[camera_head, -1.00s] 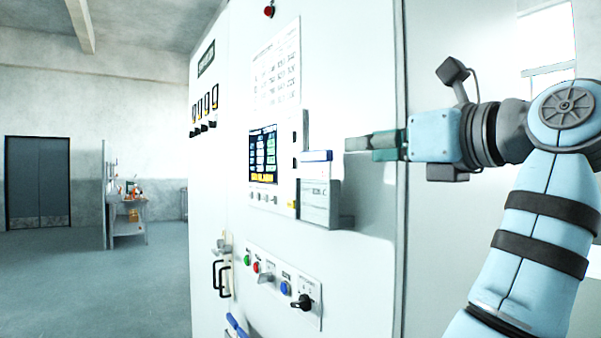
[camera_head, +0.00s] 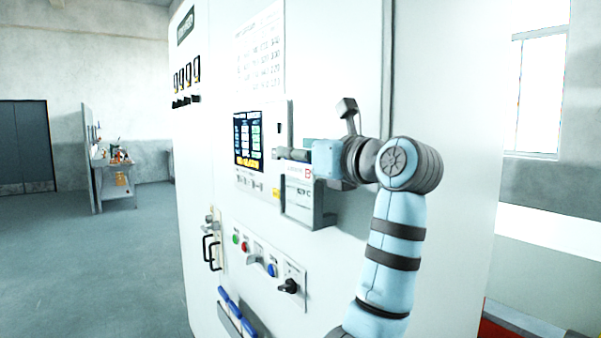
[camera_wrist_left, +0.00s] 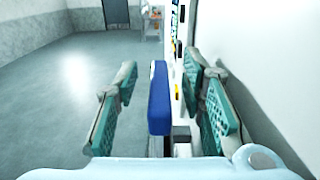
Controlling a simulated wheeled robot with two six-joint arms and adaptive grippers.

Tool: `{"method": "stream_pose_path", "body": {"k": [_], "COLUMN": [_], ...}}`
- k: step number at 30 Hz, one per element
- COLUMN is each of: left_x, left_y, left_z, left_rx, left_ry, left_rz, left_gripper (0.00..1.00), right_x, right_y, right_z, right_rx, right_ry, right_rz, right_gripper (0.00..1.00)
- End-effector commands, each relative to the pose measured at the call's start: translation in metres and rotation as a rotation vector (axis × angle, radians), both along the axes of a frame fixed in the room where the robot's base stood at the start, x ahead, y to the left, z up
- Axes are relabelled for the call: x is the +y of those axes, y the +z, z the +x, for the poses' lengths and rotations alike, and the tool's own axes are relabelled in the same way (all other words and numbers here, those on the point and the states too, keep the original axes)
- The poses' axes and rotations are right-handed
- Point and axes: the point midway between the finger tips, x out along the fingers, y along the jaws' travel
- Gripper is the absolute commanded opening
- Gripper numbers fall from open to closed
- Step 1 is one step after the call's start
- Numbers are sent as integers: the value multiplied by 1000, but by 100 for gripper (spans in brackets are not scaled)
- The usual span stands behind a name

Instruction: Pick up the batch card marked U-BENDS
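A grey holder (camera_head: 304,203) on the cabinet front carries a pale label, too small to read surely. A white card (camera_head: 297,173) with a small red mark shows at its top. My left gripper (camera_head: 284,154) is just above this card, at the cabinet face. In the left wrist view, a blue upright slab (camera_wrist_left: 158,98), seen edge-on, stands between the teal fingers of my left gripper (camera_wrist_left: 160,68). The fingers are open, with a gap on each side of the slab. I cannot read U-BENDS on anything. My right gripper is not in view.
The tall white cabinet has a lit screen (camera_head: 248,141), a button panel (camera_head: 262,262) and black handles (camera_head: 211,252). Blue-edged items (camera_head: 236,312) sit in a rack low on its front. A shelf bench (camera_head: 112,170) stands far left. The floor (camera_head: 90,265) at left is clear.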

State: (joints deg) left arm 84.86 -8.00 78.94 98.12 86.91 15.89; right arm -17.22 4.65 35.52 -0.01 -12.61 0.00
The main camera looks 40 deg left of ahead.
Motion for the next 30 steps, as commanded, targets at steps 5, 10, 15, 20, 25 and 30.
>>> {"method": "stream_pose_path", "body": {"k": [5,10,15,20,25,30], "left_x": [3,3,3,2,3,4], "left_y": [0,-1,-1,0,2,22], "left_z": [1,1,1,1,0,-3], "left_rx": [0,0,0,0,-1,-1], "left_ry": [-1,-1,-1,-1,0,0], "left_rz": [0,0,0,0,0,1], "left_gripper": [37,16,0,0,0,0], "right_x": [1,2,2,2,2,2], "right_y": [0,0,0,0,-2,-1], "right_z": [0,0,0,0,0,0], "right_rx": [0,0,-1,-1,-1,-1], "right_ry": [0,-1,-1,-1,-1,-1], "right_rz": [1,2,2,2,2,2], "right_gripper": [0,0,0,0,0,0]}}
